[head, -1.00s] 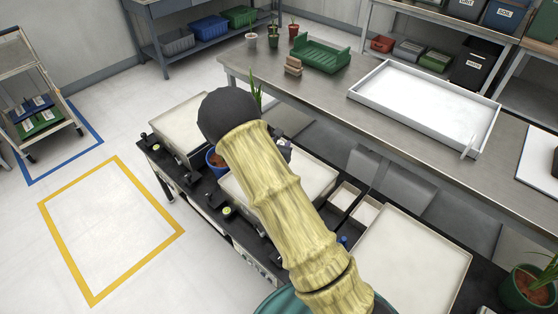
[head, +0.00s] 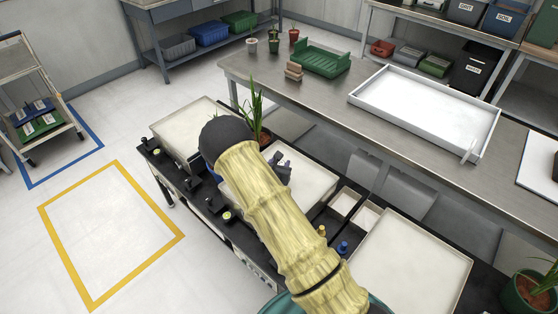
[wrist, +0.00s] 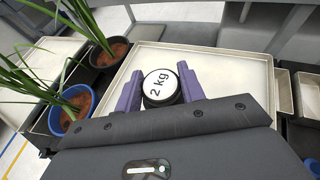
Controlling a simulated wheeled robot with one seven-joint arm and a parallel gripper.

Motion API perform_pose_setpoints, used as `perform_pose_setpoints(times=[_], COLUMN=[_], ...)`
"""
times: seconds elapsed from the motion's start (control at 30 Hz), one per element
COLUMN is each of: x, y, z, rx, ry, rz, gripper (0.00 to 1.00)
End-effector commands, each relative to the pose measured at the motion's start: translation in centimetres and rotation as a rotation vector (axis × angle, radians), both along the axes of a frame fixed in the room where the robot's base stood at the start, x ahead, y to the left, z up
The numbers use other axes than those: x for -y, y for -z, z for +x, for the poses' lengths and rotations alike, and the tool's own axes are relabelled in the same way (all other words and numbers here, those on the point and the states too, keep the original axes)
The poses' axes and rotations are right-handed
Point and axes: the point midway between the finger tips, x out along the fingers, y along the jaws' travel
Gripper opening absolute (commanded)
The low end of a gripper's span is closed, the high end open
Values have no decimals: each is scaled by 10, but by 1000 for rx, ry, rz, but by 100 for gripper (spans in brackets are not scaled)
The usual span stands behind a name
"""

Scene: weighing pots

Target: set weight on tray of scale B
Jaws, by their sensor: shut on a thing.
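In the wrist view my gripper (wrist: 161,88) has its purple fingers on both sides of a dark round weight (wrist: 160,85) with a white top marked "2 kg". The weight is over a pale, light-rimmed scale tray (wrist: 232,70); I cannot tell whether it touches it. In the head view this middle tray (head: 315,180) is partly behind my yellow-sleeved arm, and my gripper (head: 280,166) shows over it; the weight cannot be made out there. Other pale trays stand at the left (head: 185,128) and the right (head: 415,265). No letter B is readable.
A blue pot (wrist: 72,108) and a dark pot (wrist: 110,52) with leafy plants stand left of the tray. Small bins (head: 345,200) lie right of it, with yellow (head: 321,230) and blue (head: 342,247) knobbed items nearby. A steel bench (head: 300,95) runs behind.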

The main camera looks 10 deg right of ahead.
Motion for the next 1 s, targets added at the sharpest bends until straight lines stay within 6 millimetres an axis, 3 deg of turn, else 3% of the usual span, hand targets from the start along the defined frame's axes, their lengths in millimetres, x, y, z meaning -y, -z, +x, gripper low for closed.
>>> perform_pose_setpoints(times=[0.2,0.57,0.6,0.67,0.7,1.0], x=[1,1,0,0,0,0], y=[14,17,21,21,21,19], z=[3,3,0,0,0,0], rx=[12,12,0,0,0,0], ry=[0,1,0,0,0,0], rz=[-3,-2,0,0,0,0], gripper=[0,0,45,57,61,61])
